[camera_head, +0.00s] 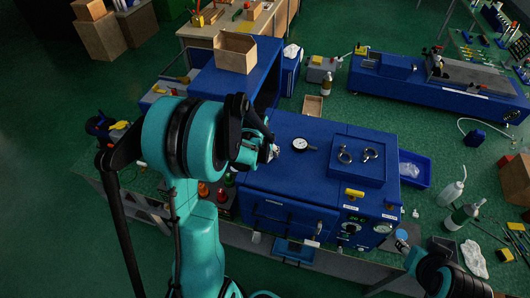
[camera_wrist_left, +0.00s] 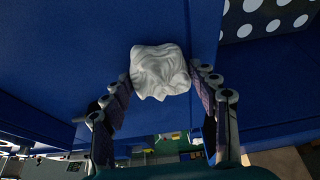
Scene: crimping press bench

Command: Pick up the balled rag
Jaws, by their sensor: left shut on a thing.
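The balled rag (camera_wrist_left: 160,72) is a crumpled white lump between the fingertips of my left gripper (camera_wrist_left: 161,82) in the left wrist view. The fingers are shut on it from both sides. In the head view my left gripper (camera_head: 268,152) is over the left part of the blue press housing (camera_head: 290,180), and the arm and gripper hide most or all of the rag. My right gripper (camera_head: 408,247) is at the lower right, near the bench front, and its fingers are too unclear to judge.
A dial gauge (camera_head: 300,144) and a raised tray with metal rings (camera_head: 358,172) sit on the blue housing. A blue bin (camera_head: 414,181) stands to its right. A squeeze bottle (camera_head: 452,191), a dark green bottle (camera_head: 461,216) and a white cloth (camera_head: 472,259) are at the right. An open cardboard box (camera_head: 235,53) stands behind.

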